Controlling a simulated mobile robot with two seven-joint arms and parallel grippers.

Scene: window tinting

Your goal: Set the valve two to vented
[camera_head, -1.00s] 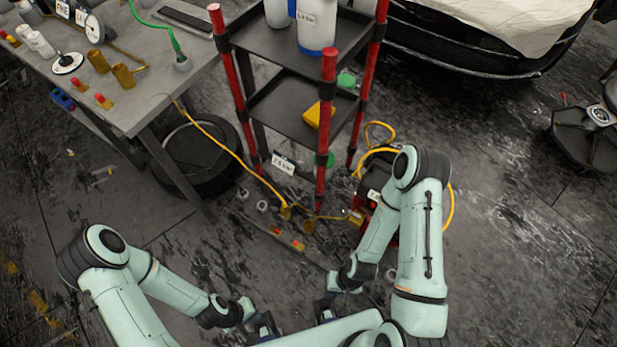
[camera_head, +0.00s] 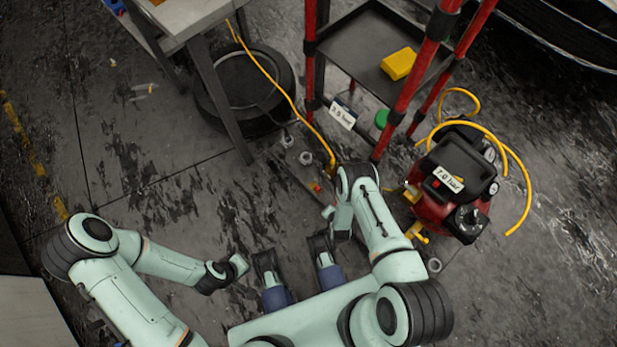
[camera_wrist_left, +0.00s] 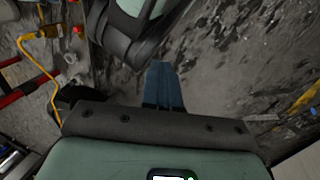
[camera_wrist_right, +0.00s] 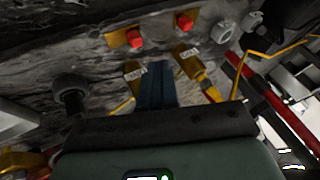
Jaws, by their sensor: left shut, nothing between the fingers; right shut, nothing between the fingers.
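In the right wrist view, two brass valves with small white tags, one on the left (camera_wrist_right: 134,76) and one on the right (camera_wrist_right: 191,60), sit near a plate with red knobs (camera_wrist_right: 135,39). The tag text is too small to read, so I cannot tell which is valve two. My right gripper (camera_wrist_right: 157,70) is shut and empty, its blue fingers between the two valves in the picture; contact cannot be told. In the head view my right arm hides most of this strip (camera_head: 312,188). My left gripper (camera_head: 278,298) is shut and empty, pointing down over bare floor.
A red compressor (camera_head: 433,213) tagged 7.0 bar stands right of my right arm, with a yellow hose (camera_head: 520,175). A red-posted rack (camera_head: 357,50) stands behind. A tyre (camera_head: 275,75) lies beneath the table (camera_head: 195,15). Floor at the left is mostly clear.

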